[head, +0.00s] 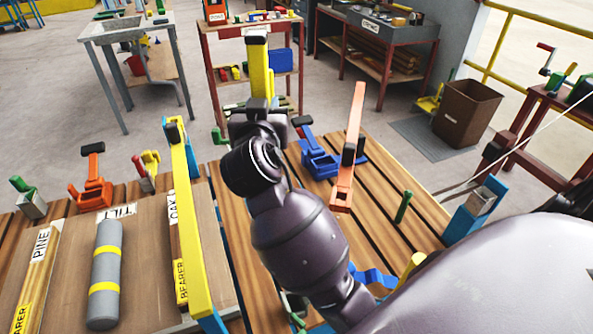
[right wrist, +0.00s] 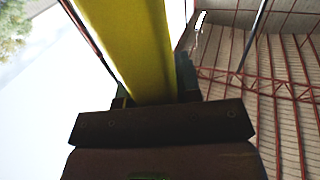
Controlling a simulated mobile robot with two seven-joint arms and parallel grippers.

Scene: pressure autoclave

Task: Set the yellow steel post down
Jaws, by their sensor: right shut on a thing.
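The yellow steel post (head: 259,78) stands about upright in the head view, with a dark cap at its upper end. My right gripper (head: 258,112) is shut on the post's lower visible part. The post's lower end is hidden by the gripper and arm, so I cannot tell whether it touches anything. In the right wrist view the post (right wrist: 130,45) rises from between the jaws of my right gripper (right wrist: 155,98). My left gripper is not in view.
The slatted wooden table (head: 420,222) holds a blue clamp (head: 318,160), an orange upright bar (head: 347,150), an orange clamp (head: 91,192) and a long yellow bar (head: 192,225). A grey cylinder (head: 105,270) with yellow bands lies on a board at left. A red-framed bench (head: 212,65) stands behind.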

